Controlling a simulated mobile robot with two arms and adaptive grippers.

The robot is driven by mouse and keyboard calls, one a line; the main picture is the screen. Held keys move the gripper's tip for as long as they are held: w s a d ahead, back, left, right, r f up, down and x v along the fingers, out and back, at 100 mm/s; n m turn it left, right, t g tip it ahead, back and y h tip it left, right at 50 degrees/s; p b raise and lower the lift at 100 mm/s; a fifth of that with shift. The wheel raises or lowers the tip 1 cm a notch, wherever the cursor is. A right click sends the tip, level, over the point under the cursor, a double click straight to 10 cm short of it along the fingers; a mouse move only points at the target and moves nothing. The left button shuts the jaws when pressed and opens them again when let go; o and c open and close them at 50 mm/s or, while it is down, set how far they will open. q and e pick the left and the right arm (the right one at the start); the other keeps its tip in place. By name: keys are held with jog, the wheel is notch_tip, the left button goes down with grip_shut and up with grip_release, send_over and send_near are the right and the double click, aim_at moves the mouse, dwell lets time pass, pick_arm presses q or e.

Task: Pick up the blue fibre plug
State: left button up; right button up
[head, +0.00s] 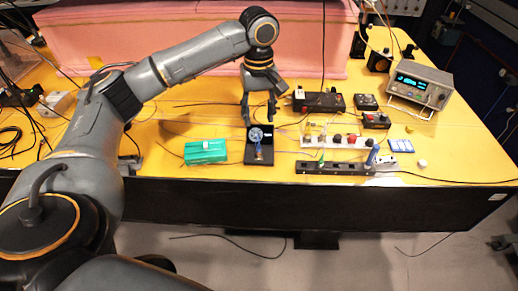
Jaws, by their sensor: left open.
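My left gripper (259,116) points down with its fingers apart, over the back of a small black stand (259,161). The stand carries a round pale dial-like piece and, in front of it, a small blue piece (259,152). Another blue upright piece (373,155) is at the right end of a black strip (325,168). Both are too small to tell which is the blue fibre plug. I see nothing held between the fingers. My right gripper is out of view.
A green box (205,152) lies left of the stand. Right of it are a pale board (321,141), black boxes (318,102) and a metal instrument (419,84). Pink foam (180,35) stands behind. Thin cables cross the yellow table (160,175); its front edge is close.

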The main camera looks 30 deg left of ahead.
pick_arm(q)
send_over(259, 148)
jog(key=f, duration=0.6)
jog(key=shift+w+a+f+p, duration=0.15)
jog(key=shift+w+a+p, duration=0.15)
jog(key=shift+p, duration=0.05)
notch_tip(259, 148, down, 4)
jog(key=shift+s+d+f+p, duration=0.1)
jog(key=shift+s+d+p, duration=0.05)
jog(key=shift+p, duration=0.65)
jog(key=shift+f, duration=0.55)
grip_shut()
